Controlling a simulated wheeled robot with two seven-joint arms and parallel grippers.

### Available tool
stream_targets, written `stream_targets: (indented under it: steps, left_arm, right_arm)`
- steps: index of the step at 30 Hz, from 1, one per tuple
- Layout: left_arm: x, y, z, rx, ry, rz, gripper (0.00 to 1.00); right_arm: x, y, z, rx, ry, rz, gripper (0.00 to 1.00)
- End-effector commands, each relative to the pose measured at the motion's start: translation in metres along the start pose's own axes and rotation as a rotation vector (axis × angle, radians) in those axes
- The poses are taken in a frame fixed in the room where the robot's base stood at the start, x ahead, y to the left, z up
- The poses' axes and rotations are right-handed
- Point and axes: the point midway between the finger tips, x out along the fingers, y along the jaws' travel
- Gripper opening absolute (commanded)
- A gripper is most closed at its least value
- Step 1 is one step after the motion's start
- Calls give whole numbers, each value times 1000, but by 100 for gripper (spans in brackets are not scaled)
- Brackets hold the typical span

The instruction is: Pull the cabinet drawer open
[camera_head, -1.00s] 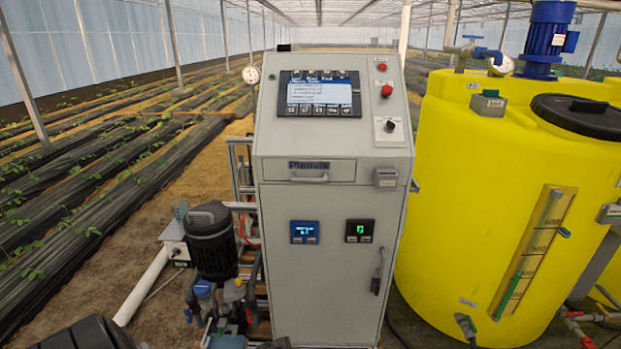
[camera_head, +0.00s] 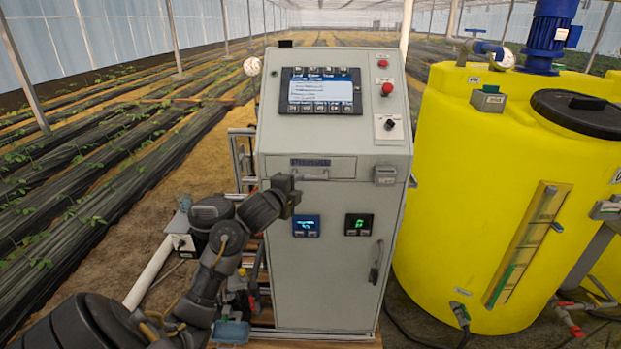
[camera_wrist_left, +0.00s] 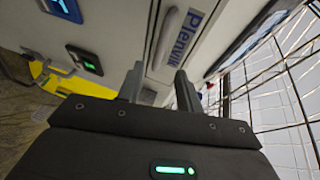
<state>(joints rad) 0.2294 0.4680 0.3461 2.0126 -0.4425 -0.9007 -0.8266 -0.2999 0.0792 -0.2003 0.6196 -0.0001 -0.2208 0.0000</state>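The cabinet (camera_head: 335,250) is a tall grey box with a sloped control panel. Its drawer (camera_head: 338,168) is a narrow front below the panel and looks flush. The drawer's bar handle (camera_head: 311,177) shows just above my left gripper (camera_head: 293,190), which is in front of the cabinet, slightly below and left of the handle. In the left wrist view the handle (camera_wrist_left: 165,38) lies beyond the two fingertips (camera_wrist_left: 159,80), beside the Plenvik label. The fingers are apart with nothing between them, and not touching the handle. My right gripper is not in view.
A yellow tank (camera_head: 490,190) stands right of the cabinet. The cabinet door has a lever handle (camera_head: 376,262) and two small displays (camera_head: 306,226). A white pipe (camera_head: 148,272) lies left on the ground. Pump parts low left are partly hidden by my arm.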

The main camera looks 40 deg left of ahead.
Motion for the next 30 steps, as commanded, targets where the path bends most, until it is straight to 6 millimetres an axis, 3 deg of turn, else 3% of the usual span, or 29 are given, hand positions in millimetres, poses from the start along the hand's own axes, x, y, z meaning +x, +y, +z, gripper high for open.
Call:
stream_targets:
  steps: [9, 15, 27, 30]
  left_arm:
    - [60, -1, -1, -4, 2, 2, 36]
    - [84, 0, -1, -4, 1, 2, 36]
    - [92, 1, -1, -1, 1, 1, 36]
    - [92, 1, -1, -1, 1, 1, 25]
  right_arm:
    - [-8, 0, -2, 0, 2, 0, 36]
    - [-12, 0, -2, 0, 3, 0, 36]
    - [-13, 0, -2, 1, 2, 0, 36]
    - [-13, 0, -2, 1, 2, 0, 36]
